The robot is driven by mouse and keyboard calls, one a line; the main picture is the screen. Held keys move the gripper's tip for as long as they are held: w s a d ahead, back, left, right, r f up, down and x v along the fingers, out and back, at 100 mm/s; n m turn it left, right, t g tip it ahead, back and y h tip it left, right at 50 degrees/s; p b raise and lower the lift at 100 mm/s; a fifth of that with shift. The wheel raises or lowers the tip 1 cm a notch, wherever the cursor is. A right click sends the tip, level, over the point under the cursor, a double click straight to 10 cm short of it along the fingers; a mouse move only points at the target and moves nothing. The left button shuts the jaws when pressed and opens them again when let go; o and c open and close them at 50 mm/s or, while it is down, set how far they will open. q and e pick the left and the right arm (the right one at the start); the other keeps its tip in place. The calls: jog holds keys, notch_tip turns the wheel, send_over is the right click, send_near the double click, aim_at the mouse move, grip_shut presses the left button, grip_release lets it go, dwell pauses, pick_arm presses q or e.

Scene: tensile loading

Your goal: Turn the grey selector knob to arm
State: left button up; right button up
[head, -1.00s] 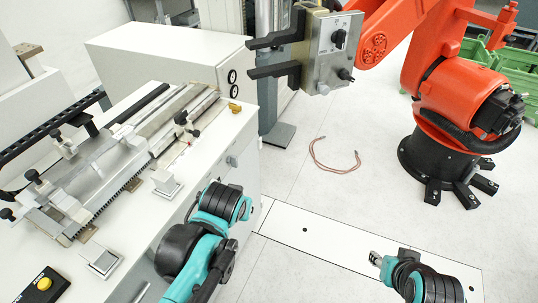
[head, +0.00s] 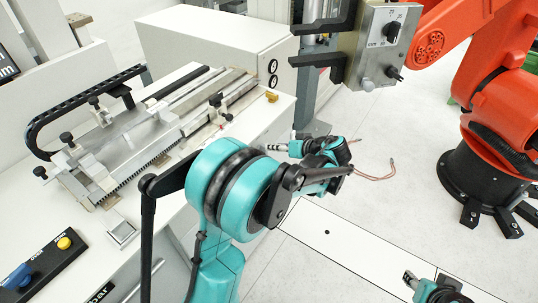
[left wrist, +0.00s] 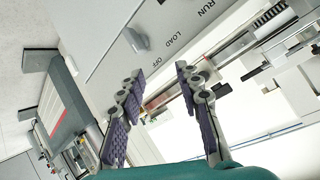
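My left gripper (head: 277,147) is beside the front face of the white cabinet (head: 283,108), pointing left in the head view. In the left wrist view, its two padded fingers (left wrist: 157,52) are spread with nothing between them. Beyond the fingertips is a white panel (left wrist: 120,50) lettered OFF, LOAD and RUN. My left arm hides part of the cabinet front. My right gripper (head: 409,277) is low at the right, its fingers too small to read.
A grey control box (head: 380,45) with black knobs hangs near the orange robot arm (head: 500,100). A black panel (head: 45,268) holds a blue knob (head: 18,278) and a yellow button (head: 64,243). A metal slide fixture (head: 130,140) lies on the bench.

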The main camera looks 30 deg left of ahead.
pick_arm(q)
jog(key=w+f+n+g+y+b, duration=0.2)
jog(key=w+f+n+y, duration=0.3)
jog(key=f+n+y, duration=0.45)
jog(key=a+f+m+h+b, duration=0.1)
jog(key=a+h+b, duration=0.1)
jog(key=a, duration=0.5)
jog(key=shift+w+f, duration=0.2)
jog(key=shift+w, duration=0.15)
jog(key=shift+h, duration=0.25)
grip_shut()
